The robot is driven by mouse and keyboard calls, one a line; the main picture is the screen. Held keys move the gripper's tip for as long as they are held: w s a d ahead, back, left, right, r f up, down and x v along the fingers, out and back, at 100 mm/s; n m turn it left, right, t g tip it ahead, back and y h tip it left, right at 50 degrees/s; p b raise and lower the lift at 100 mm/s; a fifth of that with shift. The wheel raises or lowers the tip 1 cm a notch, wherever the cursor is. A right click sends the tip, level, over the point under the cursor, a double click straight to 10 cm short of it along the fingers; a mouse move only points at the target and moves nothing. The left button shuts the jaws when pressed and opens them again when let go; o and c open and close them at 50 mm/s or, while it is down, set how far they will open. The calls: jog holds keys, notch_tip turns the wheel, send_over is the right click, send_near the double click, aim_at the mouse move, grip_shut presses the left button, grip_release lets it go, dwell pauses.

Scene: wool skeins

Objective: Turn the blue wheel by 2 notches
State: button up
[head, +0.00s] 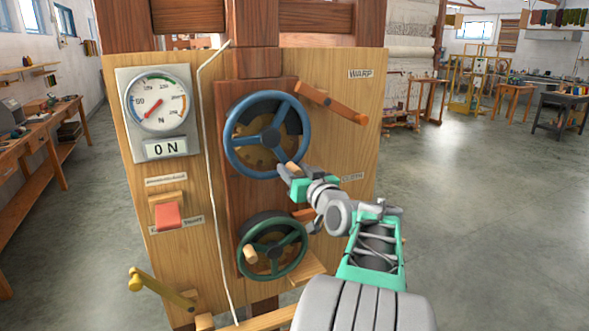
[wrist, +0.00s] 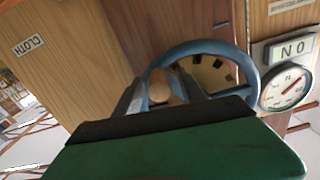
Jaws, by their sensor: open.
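The blue wheel (head: 229,148) is mounted upright on the panel's dark wooden board in the head view, above a green wheel. It has a round rim, spokes and a light wooden knob (head: 292,167) at its lower right. My gripper (head: 287,172) is at that knob. In the wrist view, the blue rim (wrist: 205,46) lies beyond my fingers, and the knob (wrist: 158,92) shows between the two fingers. The gripper (wrist: 162,88) is open around the knob; whether a finger touches it I cannot tell. A toothed brass-coloured disc (wrist: 210,72) shows behind the wheel.
The green wheel (head: 301,237) with its own knob is just below my gripper. A wooden lever (head: 330,102) sticks out at the upper right. A dial (head: 157,105), a red switch (head: 168,216) and a brass crank (head: 150,282) are on the left. Open floor lies right.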

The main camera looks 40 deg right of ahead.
jog(key=shift+w, duration=0.1)
grip_shut()
dwell(0.5)
dwell(0.9)
